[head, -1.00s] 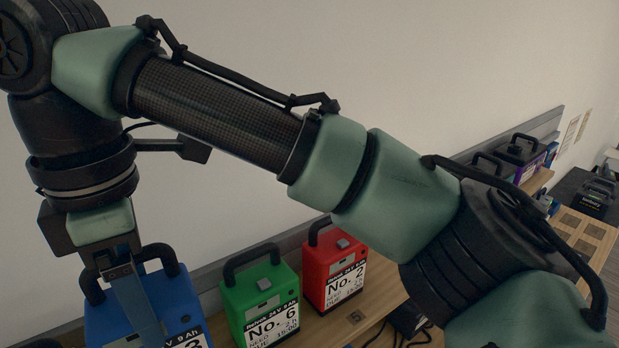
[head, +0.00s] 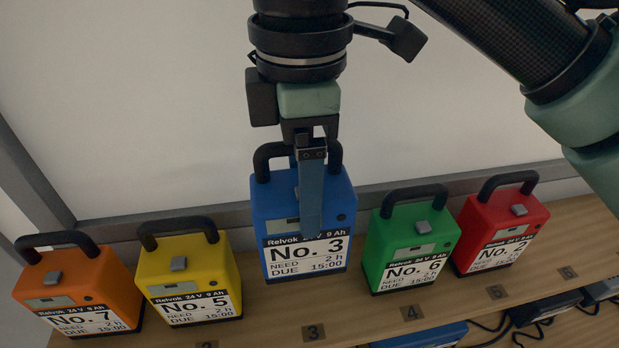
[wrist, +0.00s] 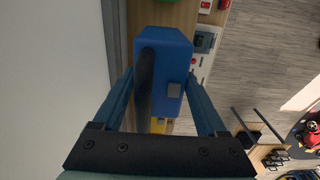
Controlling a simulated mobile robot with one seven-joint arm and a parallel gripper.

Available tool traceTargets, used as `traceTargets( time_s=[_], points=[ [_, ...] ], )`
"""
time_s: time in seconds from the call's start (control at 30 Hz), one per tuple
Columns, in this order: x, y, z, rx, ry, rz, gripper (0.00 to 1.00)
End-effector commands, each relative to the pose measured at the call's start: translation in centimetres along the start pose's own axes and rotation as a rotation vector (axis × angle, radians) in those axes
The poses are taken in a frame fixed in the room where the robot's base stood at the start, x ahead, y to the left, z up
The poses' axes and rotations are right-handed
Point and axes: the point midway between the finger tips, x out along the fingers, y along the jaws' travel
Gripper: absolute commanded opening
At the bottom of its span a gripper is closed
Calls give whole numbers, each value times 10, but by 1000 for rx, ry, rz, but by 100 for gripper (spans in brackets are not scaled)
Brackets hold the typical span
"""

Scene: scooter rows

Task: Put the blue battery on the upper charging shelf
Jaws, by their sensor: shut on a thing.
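The blue battery (head: 283,218), labelled No. 3, is upright with a black handle on top. My gripper (head: 311,230) is shut on it, with one finger visible across its front. In the wrist view, my gripper's two fingers (wrist: 160,85) lie on either side of the blue battery (wrist: 172,45). The wooden shelf (head: 365,312) runs below it, with number plates along its front. The battery is behind plate 3 (head: 313,333) and looks slightly above the board; I cannot tell whether its base touches.
On the shelf, orange No. 7 (head: 75,285) and yellow No. 5 (head: 185,275) stand left; green No. 6 (head: 412,240) and red No. 2 (head: 500,230) stand right. The wall is close behind. Black chargers and cables (head: 545,308) lie at lower right.

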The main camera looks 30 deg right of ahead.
Motion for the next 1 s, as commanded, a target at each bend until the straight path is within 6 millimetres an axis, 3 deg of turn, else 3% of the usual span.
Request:
traceTargets(
  time_s=[0.03,0.3,0.57,1.0],
  points=[
    [11,0,0,0,1,5,0],
    [38,0,0,0,0,6,0],
    [45,0,0,0,1,5,0],
    [80,0,0,0,1,6,0]
  ],
)
